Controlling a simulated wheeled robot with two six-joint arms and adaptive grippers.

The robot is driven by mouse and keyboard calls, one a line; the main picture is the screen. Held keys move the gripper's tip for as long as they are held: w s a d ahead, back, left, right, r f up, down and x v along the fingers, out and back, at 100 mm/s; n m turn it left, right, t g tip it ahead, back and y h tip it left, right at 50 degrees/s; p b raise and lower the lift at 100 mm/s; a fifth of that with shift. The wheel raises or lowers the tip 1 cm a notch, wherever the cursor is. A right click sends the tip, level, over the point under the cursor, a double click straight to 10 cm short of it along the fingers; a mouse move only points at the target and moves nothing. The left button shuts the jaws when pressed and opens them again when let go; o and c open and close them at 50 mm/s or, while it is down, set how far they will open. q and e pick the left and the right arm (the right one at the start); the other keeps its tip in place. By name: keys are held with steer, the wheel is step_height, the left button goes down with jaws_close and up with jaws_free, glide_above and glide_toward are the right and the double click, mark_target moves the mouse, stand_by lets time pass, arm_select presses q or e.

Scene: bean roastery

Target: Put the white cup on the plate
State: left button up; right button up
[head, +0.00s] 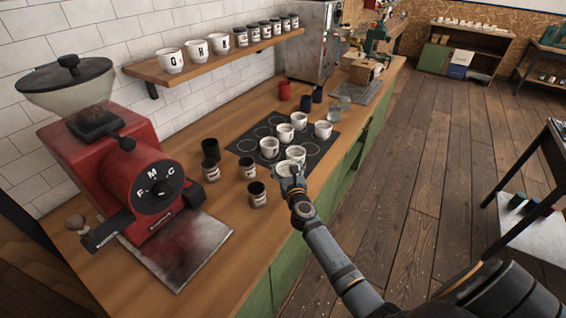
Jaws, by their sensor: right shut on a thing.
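My right gripper (290,175) is shut on a white cup (284,168) at the front edge of a dark mat. The gripper partly hides this cup, and I cannot tell whether the cup touches the surface. Another white cup (296,153) stands close behind it. More white cups, among them one at the left (269,147) and one at the right (323,129), stand on the dark mat (317,150), which has pale circle outlines. I cannot make out a separate plate. My left gripper is not in view.
Dark labelled jars (258,195) stand left of the mat on the wooden counter (235,225). A red grinder (140,180) fills the left. Red and dark blue cups (285,90) and glasses stand behind. A wall shelf (215,62) holds cups and jars. Bare counter lies near the front.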

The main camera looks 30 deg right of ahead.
steer(key=r, duration=0.1)
steer(key=s+r+p, duration=0.1)
steer(key=r, duration=0.1)
steer(key=s+r, duration=0.1)
steer(key=shift+s+a+r+p, duration=0.15)
steer(key=shift+s+a+p, duration=0.05)
steer(key=shift+p, duration=0.1)
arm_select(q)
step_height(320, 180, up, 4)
arm_select(e)
steer(key=s+a+r, duration=0.1)
steer(key=s+r, duration=0.1)
steer(key=s, duration=0.7)
steer(key=shift+a+r, duration=0.2)
steer(key=shift+r, duration=0.2)
